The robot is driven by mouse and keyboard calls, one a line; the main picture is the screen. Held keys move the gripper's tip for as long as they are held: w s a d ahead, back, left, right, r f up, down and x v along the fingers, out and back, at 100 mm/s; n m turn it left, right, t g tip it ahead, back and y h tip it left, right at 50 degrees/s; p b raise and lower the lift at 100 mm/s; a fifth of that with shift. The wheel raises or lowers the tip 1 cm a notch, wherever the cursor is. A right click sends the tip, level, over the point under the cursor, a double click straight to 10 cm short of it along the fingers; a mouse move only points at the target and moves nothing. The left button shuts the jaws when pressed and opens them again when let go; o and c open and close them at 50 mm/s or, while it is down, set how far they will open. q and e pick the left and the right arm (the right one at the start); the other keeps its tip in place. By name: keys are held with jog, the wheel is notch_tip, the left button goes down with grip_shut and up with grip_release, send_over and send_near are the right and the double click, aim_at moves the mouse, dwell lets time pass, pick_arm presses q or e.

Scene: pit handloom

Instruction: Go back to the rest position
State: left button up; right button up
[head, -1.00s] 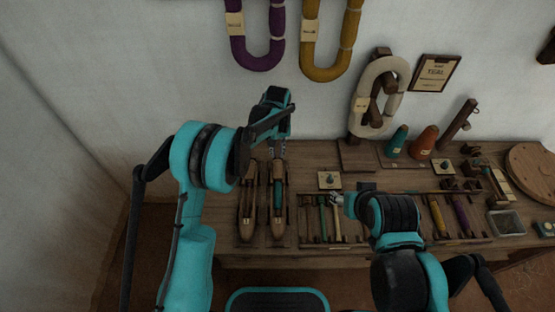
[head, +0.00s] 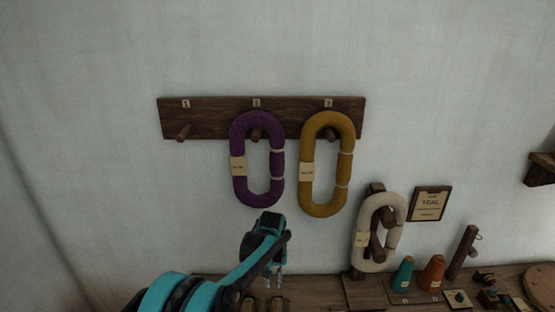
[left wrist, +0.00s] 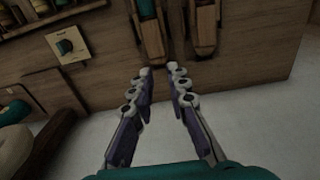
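My left gripper (head: 273,280) hangs over the back edge of the wooden table, below the purple skein, at the bottom of the head view. In the left wrist view its two fingers (left wrist: 160,74) stand apart with nothing between them. Two wooden shuttles, one nearer the middle (left wrist: 150,35) and one to its right (left wrist: 204,28), lie on the table beyond the fingertips; I see no contact with them. My right gripper is in neither view.
A peg rail (head: 215,104) on the wall bears a purple skein (head: 238,185) and a mustard skein (head: 310,195). A cream skein (head: 394,240) hangs on a stand. Teal (head: 402,274) and orange (head: 433,273) cones stand on the table (head: 325,290).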

pick_arm(q)
jog(key=s+a+r+t, duration=0.3)
jog(key=s+a+r, duration=0.7)
jog(key=s+r, duration=0.35)
jog(key=s+a+f+t, duration=0.1)
jog(key=s+a+t, duration=0.2)
jog(key=s, duration=1.1)
jog(key=a, duration=0.3)
jog(key=shift+s+a+f+t, duration=0.2)
jog(key=shift+s+a+t, duration=0.1)
jog(key=shift+t, duration=0.1)
